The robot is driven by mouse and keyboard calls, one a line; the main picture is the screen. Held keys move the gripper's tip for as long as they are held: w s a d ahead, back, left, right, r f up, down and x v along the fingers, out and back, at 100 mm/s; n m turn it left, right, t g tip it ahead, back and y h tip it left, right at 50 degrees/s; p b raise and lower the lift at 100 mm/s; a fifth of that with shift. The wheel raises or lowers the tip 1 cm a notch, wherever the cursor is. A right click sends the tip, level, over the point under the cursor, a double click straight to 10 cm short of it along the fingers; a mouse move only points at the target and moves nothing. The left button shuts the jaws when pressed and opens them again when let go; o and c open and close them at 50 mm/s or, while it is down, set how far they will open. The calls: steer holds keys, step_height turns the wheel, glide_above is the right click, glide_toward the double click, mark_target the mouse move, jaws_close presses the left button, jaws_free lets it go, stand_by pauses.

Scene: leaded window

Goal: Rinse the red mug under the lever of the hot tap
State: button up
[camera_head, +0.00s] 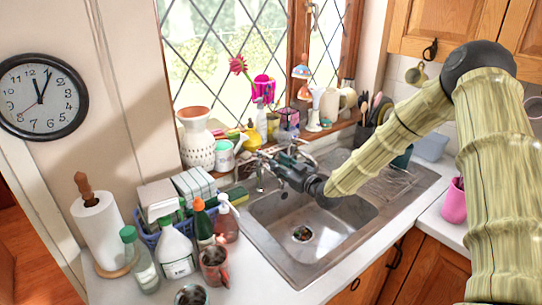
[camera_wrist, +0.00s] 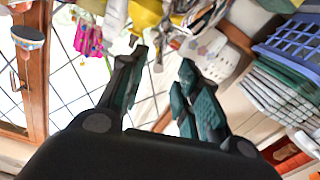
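The red mug (camera_head: 214,266) stands on the counter left of the sink in the head view, among bottles, with dark contents visible. My gripper (camera_head: 262,163) is above the back left of the sink, well away from the mug. In the wrist view its two fingers (camera_wrist: 164,70) are spread apart with nothing seen held between them. A chrome tap part (camera_head: 308,158) shows behind my gripper. The gripper hides much of the tap, and I cannot make out its lever. The metal sink (camera_head: 265,237) lies below, its basin empty apart from the drain.
A teal-rimmed mug (camera_head: 191,295) stands close to the red mug. A white spray bottle (camera_head: 175,250), a red pump bottle (camera_head: 226,222) and a paper towel roll (camera_head: 100,228) crowd the left counter. A blue basket (camera_wrist: 292,45) shows right in the wrist view. Vases line the windowsill.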

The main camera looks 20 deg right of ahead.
mark_target(271, 157)
steer(key=shift+p+x, duration=0.95)
steer(key=shift+x, duration=1.7)
steer(key=shift+d, duration=0.1)
jaws_close()
